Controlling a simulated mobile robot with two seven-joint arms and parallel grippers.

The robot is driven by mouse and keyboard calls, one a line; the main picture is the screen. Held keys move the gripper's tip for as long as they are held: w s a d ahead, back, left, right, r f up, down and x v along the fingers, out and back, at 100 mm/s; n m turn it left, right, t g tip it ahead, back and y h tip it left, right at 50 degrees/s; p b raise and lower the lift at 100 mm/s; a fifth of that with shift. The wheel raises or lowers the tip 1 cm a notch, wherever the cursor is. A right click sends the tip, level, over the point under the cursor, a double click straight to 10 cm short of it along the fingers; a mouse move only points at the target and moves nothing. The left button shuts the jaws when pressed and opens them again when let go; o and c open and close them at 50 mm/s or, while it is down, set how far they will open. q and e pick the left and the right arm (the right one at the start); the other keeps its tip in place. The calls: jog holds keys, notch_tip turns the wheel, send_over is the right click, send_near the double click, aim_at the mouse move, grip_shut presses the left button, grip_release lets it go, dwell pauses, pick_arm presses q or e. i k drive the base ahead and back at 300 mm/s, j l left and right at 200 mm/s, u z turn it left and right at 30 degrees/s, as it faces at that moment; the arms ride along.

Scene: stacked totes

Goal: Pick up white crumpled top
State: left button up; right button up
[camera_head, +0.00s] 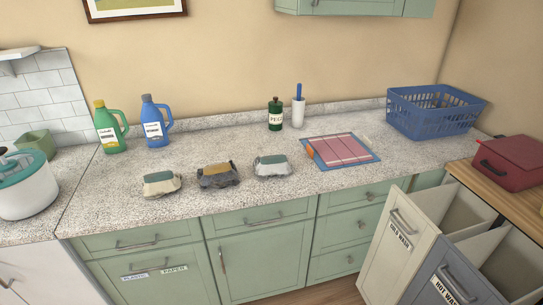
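Three crumpled cloth items lie in a row on the speckled counter. The left one (162,184) is cream-white with a green patch on top. The middle one (218,176) is dark grey with a tan patch. The right one (272,167) is pale grey-white with a teal patch. I cannot tell for sure which of the two pale ones is the white top. Neither of my grippers is in view.
Green (108,128) and blue (155,125) jugs, a peg bottle (275,115), a pink-and-blue folding board (342,150) and a blue basket (432,110) stand behind or right. Open cream (398,240) and grey (452,275) wash bins jut out at front right. Counter front is clear.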

aim_at(270, 166)
jog(key=j+z, duration=0.5)
jog(key=j, duration=0.8)
jog(key=z, duration=1.45)
jog(key=k+l, duration=0.05)
